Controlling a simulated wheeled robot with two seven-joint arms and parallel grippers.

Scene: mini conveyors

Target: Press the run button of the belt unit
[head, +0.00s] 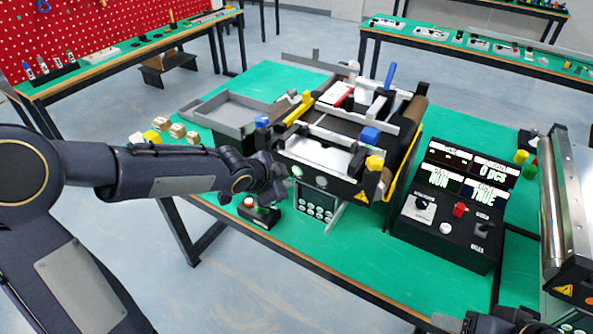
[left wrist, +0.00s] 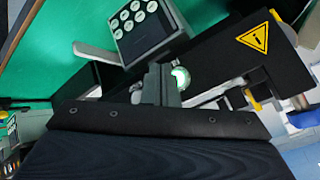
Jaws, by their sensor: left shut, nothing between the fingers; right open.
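The belt unit (head: 340,172) stands on the green table, with a black side wall bearing a yellow warning triangle (left wrist: 262,39). A round, lit green-white button (left wrist: 181,76) is on that wall; it also shows in the head view (head: 297,170) just right of my left gripper. My left gripper (left wrist: 162,84) is shut and empty, its fingertips right beside the button in the left wrist view. I cannot tell whether they touch it. My right gripper (head: 498,324) is only partly in view at the bottom edge, open.
A small keypad panel (head: 316,203) hangs below the button. A control box (head: 447,220) with displays, one reading RUN, is to the right. A grey tray (head: 222,112) and wooden blocks lie behind my left arm.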

